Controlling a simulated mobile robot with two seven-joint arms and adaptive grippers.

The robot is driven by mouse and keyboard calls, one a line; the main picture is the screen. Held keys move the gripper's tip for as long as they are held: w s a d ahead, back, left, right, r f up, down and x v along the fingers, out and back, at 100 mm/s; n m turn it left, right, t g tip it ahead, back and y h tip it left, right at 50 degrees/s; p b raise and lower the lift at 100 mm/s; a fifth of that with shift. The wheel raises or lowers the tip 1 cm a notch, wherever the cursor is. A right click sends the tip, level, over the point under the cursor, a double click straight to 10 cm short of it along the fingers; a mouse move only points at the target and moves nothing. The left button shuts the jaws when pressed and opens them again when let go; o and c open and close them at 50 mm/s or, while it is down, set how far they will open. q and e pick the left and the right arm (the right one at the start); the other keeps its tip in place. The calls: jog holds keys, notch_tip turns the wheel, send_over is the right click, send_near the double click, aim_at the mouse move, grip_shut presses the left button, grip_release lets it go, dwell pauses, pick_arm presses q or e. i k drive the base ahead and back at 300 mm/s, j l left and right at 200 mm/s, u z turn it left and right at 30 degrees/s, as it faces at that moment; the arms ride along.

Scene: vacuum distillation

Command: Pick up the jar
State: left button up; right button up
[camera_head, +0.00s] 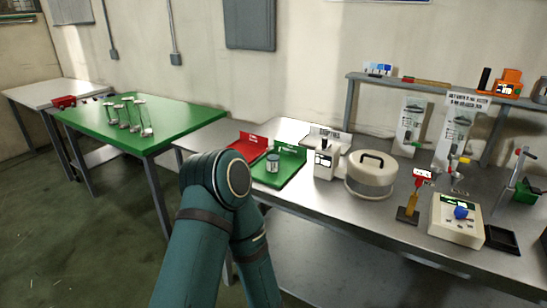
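A small jar (272,164), greyish with a pale lid or band, stands upright on a green tray (291,169) on the long metal workbench (330,194). It is too small to read its label. Neither of my grippers shows. One of my teal arms rises from the bottom of the picture, its bent joint in front of the bench's left end. The hand of that arm is out of view or hidden behind the joint.
A red tray (247,147) lies left of the green one. A white device (325,163) and a round lidded vessel (371,176) stand to its right. Farther right are a stand (408,215) and a white instrument (456,220). A green table (150,122) stands at left.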

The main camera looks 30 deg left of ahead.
aim_at(273, 159)
jog(key=i+j, duration=0.15)
jog(key=j, duration=0.45)
jog(key=i+j+z, duration=0.1)
jog(key=j, duration=0.5)
jog(key=i+j, duration=0.1)
jog(key=j, duration=0.45)
jog(key=i+j+z, duration=0.1)
jog(key=j, duration=0.5)
jog(key=i+j, duration=0.1)
jog(key=j, duration=0.5)
jog(key=z, duration=0.05)
